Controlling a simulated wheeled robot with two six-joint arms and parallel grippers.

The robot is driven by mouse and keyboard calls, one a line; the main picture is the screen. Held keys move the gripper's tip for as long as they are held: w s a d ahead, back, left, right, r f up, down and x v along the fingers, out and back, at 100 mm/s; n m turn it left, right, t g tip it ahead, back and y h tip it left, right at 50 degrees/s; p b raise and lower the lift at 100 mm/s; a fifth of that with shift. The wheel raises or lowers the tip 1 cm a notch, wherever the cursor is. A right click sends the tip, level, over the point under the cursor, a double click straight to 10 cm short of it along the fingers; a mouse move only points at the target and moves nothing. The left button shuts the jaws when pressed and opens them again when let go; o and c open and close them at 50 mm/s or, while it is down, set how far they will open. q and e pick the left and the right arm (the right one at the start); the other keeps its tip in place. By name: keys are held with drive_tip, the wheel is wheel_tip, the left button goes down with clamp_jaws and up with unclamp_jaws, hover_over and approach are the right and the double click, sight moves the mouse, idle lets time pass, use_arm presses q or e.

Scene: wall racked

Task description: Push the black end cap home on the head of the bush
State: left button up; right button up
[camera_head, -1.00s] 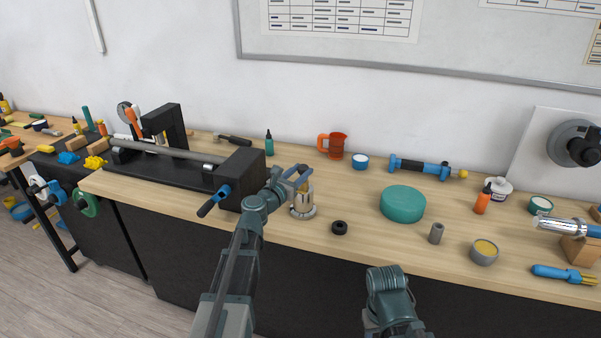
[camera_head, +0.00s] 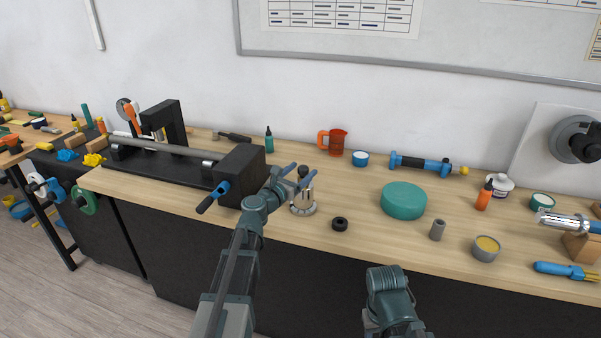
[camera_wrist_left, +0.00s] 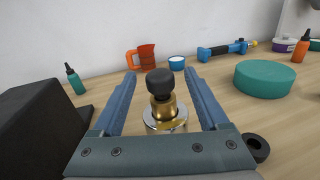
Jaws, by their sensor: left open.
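The brass bush (camera_wrist_left: 162,108) stands upright in a round silver base (camera_wrist_left: 150,126) on the bench. The black end cap (camera_wrist_left: 158,82) sits on top of the bush; whether it is fully seated I cannot tell. In the head view the cap (camera_head: 304,171) shows dark above the silver base (camera_head: 303,208). My left gripper (camera_head: 298,174) is open, with one blue finger on each side of the cap and bush. In the left wrist view clear gaps show between the fingers and the cap. My right arm shows at the bottom, but its gripper does not.
A black fixture block (camera_head: 240,170) with a blue handle stands close on the left of my left gripper. A black ring (camera_head: 340,224) lies front right of the base. A teal disc (camera_head: 403,201) and grey cylinder (camera_head: 437,230) stand further right. A red jug (camera_head: 336,143) is behind.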

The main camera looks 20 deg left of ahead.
use_arm(q)
drive_tip(key=v, duration=1.4)
drive_tip(key=shift+w+d, duration=0.1)
drive_tip(key=shift+d, duration=0.1)
drive_tip(key=s+d+f+m+g+h+p, duration=0.1)
drive_tip(key=s+d+f+m+g, duration=0.25)
drive_tip(key=d+m, duration=0.35)
drive_tip(key=s+d+f+m+g+h+p, duration=0.1)
drive_tip(key=s+d+f+m+g, duration=0.1)
drive_tip(key=d+f+m+g, duration=0.4)
drive_tip(key=s+d+f+m+g+h+p, duration=0.1)
drive_tip(key=s+d+f+m+g, duration=0.15)
drive_tip(key=d+m, duration=0.6)
drive_tip(key=s+f+m+g+y, duration=0.2)
drive_tip(key=s+m+g+y, duration=0.1)
drive_tip(key=s+m, duration=0.3)
drive_tip(key=s+f+m+g+y+p, duration=0.1)
drive_tip(key=s+f+m+g+y, duration=0.1)
drive_tip(key=s+m+y, duration=0.4)
drive_tip(key=shift+s+a+f+m+g, duration=0.4)
drive_tip(key=shift+s+f+m, duration=0.3)
drive_tip(key=shift+m, duration=0.65)
